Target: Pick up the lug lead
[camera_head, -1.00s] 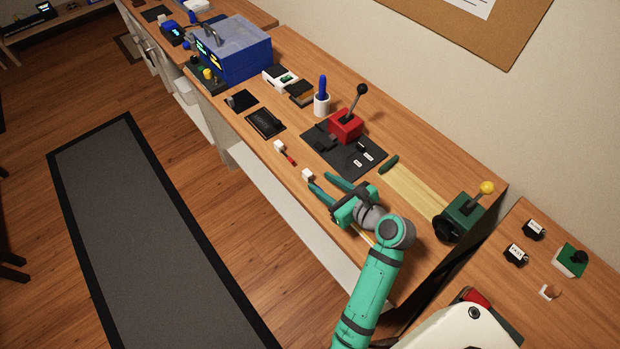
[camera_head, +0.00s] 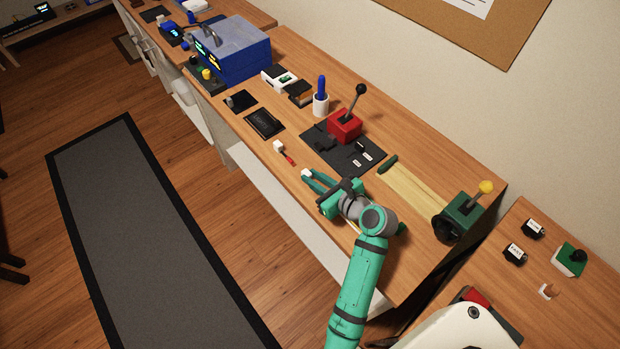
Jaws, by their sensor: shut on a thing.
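A small white block (camera_head: 306,174), apparently the end of the lug lead, is at the front part of the wooden bench. My gripper (camera_head: 311,179) has its green fingers closed on this piece, with the white end showing at the fingertips. The rest of the piece is hidden by the fingers. It is low over the bench top; I cannot tell whether it touches the wood. A similar lead with a white block and a red end (camera_head: 287,156) lies just beyond, apart from my gripper.
A black mat (camera_head: 318,151) with a red lever box (camera_head: 345,126) lies behind my gripper. A green lever box (camera_head: 461,217) stands at the bench's right end. A white cup (camera_head: 321,104) and a blue unit (camera_head: 232,52) stand farther back. Bare wood surrounds the red-ended lead.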

